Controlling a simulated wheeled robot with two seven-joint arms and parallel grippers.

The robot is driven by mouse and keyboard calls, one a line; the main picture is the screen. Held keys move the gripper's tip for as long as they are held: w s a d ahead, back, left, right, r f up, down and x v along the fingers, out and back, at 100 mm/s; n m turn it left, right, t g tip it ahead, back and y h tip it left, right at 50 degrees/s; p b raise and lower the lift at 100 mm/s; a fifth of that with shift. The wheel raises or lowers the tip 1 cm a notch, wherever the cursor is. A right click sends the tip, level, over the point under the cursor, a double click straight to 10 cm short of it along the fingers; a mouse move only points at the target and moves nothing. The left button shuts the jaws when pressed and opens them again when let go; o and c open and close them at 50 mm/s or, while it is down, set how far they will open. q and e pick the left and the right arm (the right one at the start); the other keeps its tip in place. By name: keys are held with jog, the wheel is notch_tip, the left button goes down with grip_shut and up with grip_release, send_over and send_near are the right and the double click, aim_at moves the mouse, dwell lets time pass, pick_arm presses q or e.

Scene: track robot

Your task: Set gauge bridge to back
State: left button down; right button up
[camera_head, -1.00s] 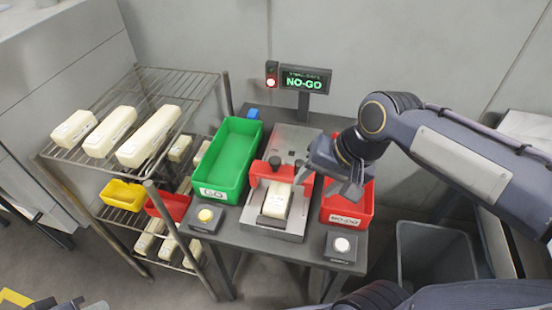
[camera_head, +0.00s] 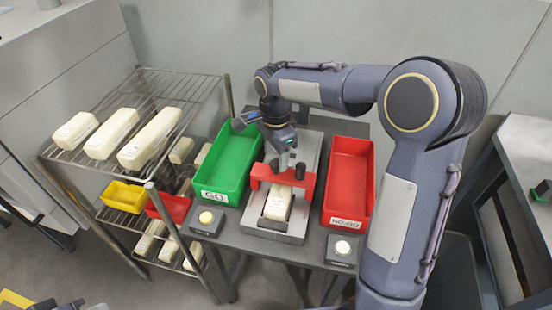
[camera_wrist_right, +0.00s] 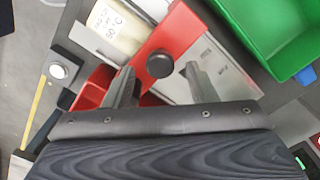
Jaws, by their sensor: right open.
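The red gauge bridge (camera_head: 283,178) spans the metal gauge bed (camera_head: 312,160) and carries black knobs. A cream block (camera_head: 278,203) lies on the bed in front of the bridge and partly under it. My right gripper (camera_head: 284,160) is open above the bridge. In the right wrist view, one black knob (camera_wrist_right: 159,63) on the red bridge (camera_wrist_right: 176,42) appears between and just beyond the two fingertips of the right gripper (camera_wrist_right: 158,78). I cannot tell whether they touch it. A dark shape at the bottom left edge (camera_head: 62,303) may be my left gripper, mostly cut off.
A green GO bin (camera_head: 207,198) stands left of the bed, a red NO-GO bin (camera_head: 347,222) right of it. Button boxes (camera_head: 207,220) (camera_head: 342,249) sit at the table front. A wire rack (camera_head: 75,160) with cream blocks stands left. My right arm hides the display.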

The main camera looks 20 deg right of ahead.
aim_at(283, 177)
jog(key=shift+f, duration=1.15)
jog(key=shift+c, duration=0.2)
grip_shut()
